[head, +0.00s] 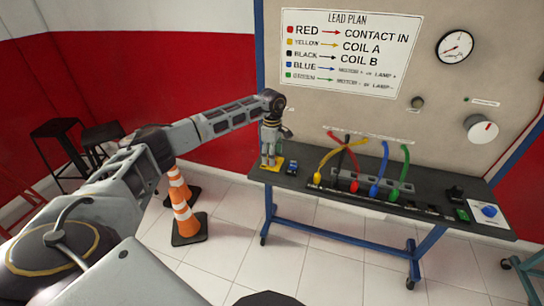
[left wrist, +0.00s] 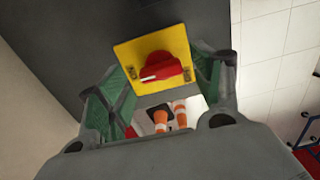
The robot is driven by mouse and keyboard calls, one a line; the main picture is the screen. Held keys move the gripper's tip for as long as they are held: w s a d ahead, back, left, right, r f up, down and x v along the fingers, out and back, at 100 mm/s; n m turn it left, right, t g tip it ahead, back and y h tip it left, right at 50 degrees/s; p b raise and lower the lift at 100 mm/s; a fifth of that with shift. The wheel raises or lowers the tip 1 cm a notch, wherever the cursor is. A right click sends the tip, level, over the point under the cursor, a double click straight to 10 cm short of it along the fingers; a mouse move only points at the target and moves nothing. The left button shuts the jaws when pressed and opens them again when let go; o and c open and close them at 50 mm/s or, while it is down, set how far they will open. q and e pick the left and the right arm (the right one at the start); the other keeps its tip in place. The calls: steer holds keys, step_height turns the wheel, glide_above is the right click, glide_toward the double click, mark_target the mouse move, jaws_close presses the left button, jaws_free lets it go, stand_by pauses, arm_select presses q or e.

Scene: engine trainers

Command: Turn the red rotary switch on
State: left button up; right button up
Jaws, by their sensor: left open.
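The red rotary switch (left wrist: 160,68) sits on a yellow plate (left wrist: 150,47) in the left wrist view. A white mark on its knob points toward the left of that picture. Small dark labels on the plate are too small to read. In the head view the yellow plate (head: 277,168) lies at the left end of the dark bench, and my gripper hides the red knob. My left gripper (head: 269,161) points down over the plate. In the left wrist view its open fingers (left wrist: 165,72) stand either side of the knob, with no clear contact. My right gripper is not in view.
A small blue item (head: 291,168) lies just right of the plate on the bench (head: 330,207). Coloured leads (head: 350,163) rise farther right. The upright panel (head: 345,110) stands behind. Traffic cones (head: 186,215) and stools (head: 65,145) stand on the floor at left.

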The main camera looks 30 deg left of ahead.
arm_select(q)
step_height(320, 180, up, 11)
stand_by(0.6)
steer(key=shift+d, duration=0.1)
stand_by(0.4)
